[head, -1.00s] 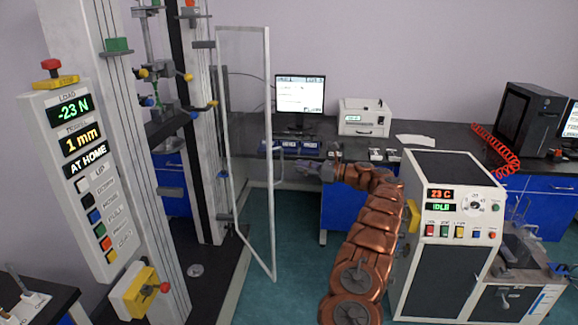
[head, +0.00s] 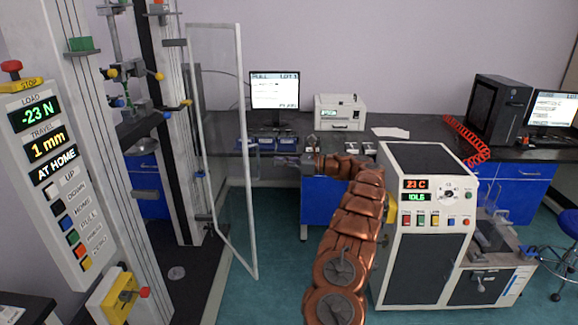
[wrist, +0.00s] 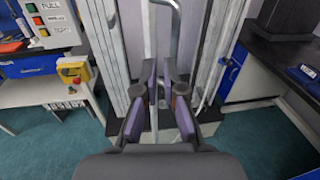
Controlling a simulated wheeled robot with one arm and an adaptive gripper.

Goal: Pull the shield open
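The shield (head: 249,215) is a clear panel in a white frame, attached beside the column of the tall testing machine. It stands out from the machine at an angle in the head view. A grey bar handle (head: 247,146) is on its outer edge. My gripper (head: 278,160) is at handle height, just right of the shield's edge, and small in that view. In the wrist view, my gripper (wrist: 159,72) has its two purple-padded fingers apart. A grey curved bar (wrist: 177,25), seemingly the handle, lies ahead in line with the gap. Whether it is between the fingertips I cannot tell.
The control panel (head: 55,180) reads -23 N, 1 mm, AT HOME. A white cabinet machine (head: 425,245) stands close right of my arm. A dark bench (head: 420,133) with a monitor (head: 275,92) runs behind. Teal floor (head: 285,270) is clear between the shield and my arm.

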